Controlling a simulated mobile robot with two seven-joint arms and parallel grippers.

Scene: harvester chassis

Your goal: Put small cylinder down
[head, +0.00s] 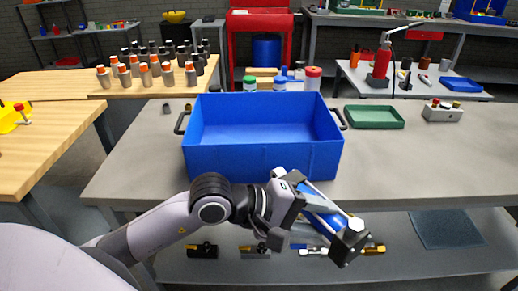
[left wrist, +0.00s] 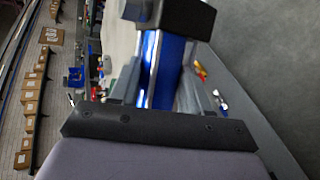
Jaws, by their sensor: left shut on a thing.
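A small blue cylinder (head: 325,222) with a pale metallic end is held in my left gripper (head: 345,238), low in front of the table's front edge. The cylinder is tilted and partly hidden by the fingers. In the left wrist view the blue cylinder (left wrist: 162,72) shows between the dark fingers, with a black finger part covering its far end. The fingers are shut on it. My right gripper is in neither view.
A large empty blue bin (head: 262,162) stands on the grey table (head: 420,165) just beyond the gripper. A green tray (head: 374,117) and a grey switch box (head: 442,111) sit at right. A lower shelf (head: 385,270) holds several small parts and a dark mat (head: 446,229).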

